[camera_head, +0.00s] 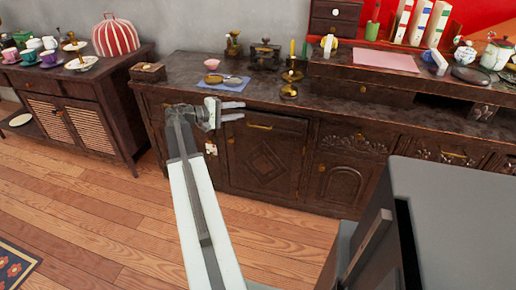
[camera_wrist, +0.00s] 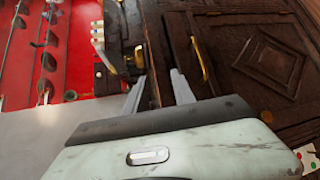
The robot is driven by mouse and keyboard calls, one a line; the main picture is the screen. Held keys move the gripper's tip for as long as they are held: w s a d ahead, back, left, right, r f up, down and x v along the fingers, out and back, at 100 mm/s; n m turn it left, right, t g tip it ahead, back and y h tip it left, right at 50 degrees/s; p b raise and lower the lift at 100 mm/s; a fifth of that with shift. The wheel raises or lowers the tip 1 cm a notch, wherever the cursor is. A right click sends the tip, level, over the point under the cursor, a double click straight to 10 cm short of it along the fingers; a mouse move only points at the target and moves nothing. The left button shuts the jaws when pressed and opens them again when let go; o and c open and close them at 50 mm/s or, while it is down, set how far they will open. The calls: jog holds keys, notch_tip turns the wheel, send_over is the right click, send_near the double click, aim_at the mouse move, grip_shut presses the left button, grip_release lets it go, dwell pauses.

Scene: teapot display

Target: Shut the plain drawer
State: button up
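The plain drawer (camera_head: 285,125) is in the dark sideboard, above the diamond-panelled door, with a brass handle. How far it stands out is unclear. My gripper (camera_head: 234,110) is at the drawer's left end, near the sideboard's front edge, its two pale fingers pointing right. The wrist view shows my gripper (camera_wrist: 158,78) with the fingers apart and nothing visible held. A long brass handle (camera_wrist: 200,60) on dark wood lies just right of the right finger there. Whether a finger touches the drawer cannot be told.
The sideboard top holds a blue cloth (camera_head: 224,82), a candlestick (camera_head: 290,75) and a grinder (camera_head: 265,55). A low cabinet (camera_head: 85,125) with cups stands at left. A grey block (camera_head: 450,215) fills the lower right. Wooden floor (camera_head: 110,215) is clear in front.

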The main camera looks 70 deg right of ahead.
jog(key=b, duration=0.7)
send_near(258, 127)
jog(key=s+d+f, duration=0.1)
jog(key=s+d, duration=0.1)
jog(key=shift+g, duration=0.3)
jog(key=x, duration=0.7)
jog(key=shift+s+d, duration=0.1)
jog(key=shift+d, duration=0.15)
grip_shut()
